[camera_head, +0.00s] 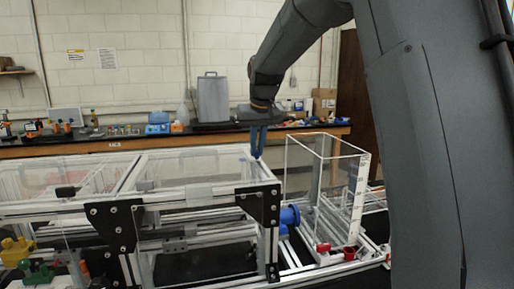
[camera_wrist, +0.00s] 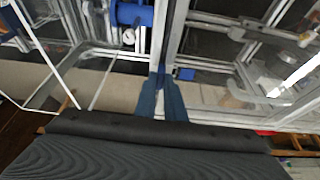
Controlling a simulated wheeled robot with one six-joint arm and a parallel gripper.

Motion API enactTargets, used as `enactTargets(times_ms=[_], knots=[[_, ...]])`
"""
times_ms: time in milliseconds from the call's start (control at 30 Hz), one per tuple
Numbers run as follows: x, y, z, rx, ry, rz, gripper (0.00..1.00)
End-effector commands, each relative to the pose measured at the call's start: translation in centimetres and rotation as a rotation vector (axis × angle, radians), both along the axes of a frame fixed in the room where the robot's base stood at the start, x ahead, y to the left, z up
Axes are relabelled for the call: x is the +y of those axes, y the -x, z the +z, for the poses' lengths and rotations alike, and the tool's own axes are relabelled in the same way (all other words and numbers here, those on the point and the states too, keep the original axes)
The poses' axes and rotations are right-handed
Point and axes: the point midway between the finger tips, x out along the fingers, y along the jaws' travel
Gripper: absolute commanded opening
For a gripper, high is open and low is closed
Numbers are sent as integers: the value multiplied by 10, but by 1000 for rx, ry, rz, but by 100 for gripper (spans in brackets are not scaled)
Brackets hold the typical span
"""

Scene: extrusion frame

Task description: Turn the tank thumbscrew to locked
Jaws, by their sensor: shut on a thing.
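My gripper (camera_head: 257,154) points down at the top right corner of the aluminium extrusion frame (camera_head: 205,192), left of the clear tank (camera_head: 325,190). In the wrist view its blue fingers (camera_wrist: 161,78) are close together over a frame bar. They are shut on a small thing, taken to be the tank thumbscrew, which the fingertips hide. Its turn angle cannot be read. A blue cylindrical fitting (camera_head: 290,215) sits lower, between frame and tank.
Clear panels and black corner plates (camera_head: 262,205) surround the frame's corner. Red parts (camera_head: 323,248) lie at the tank's base. A bench (camera_head: 150,140) with lab items runs along the back wall. The space above the frame's left part is clear.

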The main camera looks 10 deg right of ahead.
Motion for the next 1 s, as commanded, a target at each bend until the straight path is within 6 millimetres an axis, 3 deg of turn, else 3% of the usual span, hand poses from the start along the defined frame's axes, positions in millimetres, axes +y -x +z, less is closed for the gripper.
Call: enactTargets(times_ms=[333, 367, 467, 767, 1000], knots=[[0, 0, 0, 0, -1, -4, 0], [0, 0, 0, 0, -1, -4, 11], [0, 0, 0, 0, -1, -4, 28], [0, 0, 1, 0, 0, -3, 28], [0, 9, 25, -4, 0, -3, 28]])
